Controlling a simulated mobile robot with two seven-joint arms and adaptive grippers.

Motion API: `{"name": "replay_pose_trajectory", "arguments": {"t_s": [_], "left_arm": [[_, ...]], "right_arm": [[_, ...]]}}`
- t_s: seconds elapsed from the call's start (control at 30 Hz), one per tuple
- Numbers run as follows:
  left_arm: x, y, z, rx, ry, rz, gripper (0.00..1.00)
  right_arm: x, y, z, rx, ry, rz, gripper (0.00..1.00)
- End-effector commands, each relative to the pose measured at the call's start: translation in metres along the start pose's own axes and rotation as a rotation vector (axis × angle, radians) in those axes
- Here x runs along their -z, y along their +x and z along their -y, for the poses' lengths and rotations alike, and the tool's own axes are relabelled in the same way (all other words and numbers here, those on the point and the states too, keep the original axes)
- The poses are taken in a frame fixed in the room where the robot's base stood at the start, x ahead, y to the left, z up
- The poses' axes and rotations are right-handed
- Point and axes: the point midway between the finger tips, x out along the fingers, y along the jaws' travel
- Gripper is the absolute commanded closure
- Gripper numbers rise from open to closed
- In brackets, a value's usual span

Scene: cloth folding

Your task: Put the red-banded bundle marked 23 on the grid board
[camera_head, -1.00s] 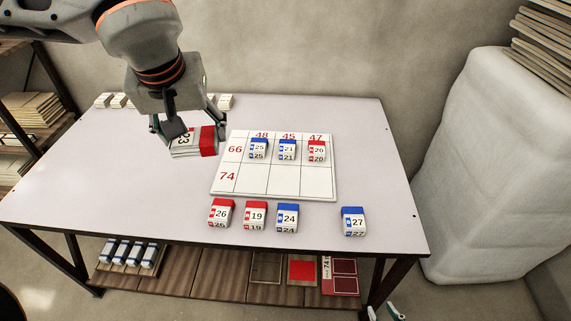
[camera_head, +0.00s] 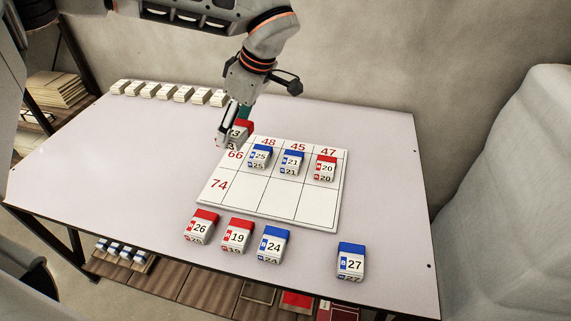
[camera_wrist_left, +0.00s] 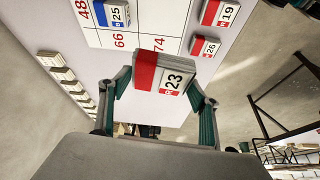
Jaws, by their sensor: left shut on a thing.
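The red-banded bundle marked 23 (camera_head: 238,132) is between the fingers of my left gripper (camera_head: 232,126), which is shut on it. In the head view it shows at the board's upper left corner, by the row label 66, partly hidden by the fingers. The left wrist view shows the bundle (camera_wrist_left: 165,76) with its red band and number clear. The grid board (camera_head: 265,209) lies on the table. Its top row holds blue-banded bundles 25 (camera_head: 260,157) and 21 (camera_head: 292,162) and red-banded bundle 20 (camera_head: 325,168). The bottom row, labelled 74, is empty. My right gripper is not in view.
In front of the board stand red-banded bundles 26 (camera_head: 201,227) and 19 (camera_head: 237,235) and blue-banded bundles 24 (camera_head: 273,245) and 27 (camera_head: 351,261). Several white bundles (camera_head: 166,92) line the table's back edge. The table's left side (camera_head: 110,160) is clear.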

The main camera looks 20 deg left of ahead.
Motion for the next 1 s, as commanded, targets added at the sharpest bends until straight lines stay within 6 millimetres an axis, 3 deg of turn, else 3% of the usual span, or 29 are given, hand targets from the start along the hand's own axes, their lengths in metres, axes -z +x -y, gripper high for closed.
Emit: {"name": "replay_pose_trajectory", "arguments": {"t_s": [0.23,0.5,0.8,1.0], "left_arm": [[-0.006,0.019,-0.007,0.043,-0.100,0.001,0.60],[-0.031,0.079,-0.006,0.045,-0.096,0.002,0.60],[-0.056,0.139,-0.007,0.042,-0.097,0.002,0.60],[-0.062,0.153,-0.007,0.039,-0.098,0.002,0.60]], "right_arm": [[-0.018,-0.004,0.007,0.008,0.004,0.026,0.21],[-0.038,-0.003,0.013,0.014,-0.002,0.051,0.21],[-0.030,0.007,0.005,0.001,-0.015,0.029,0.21],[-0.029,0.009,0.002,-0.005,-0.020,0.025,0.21]]}}
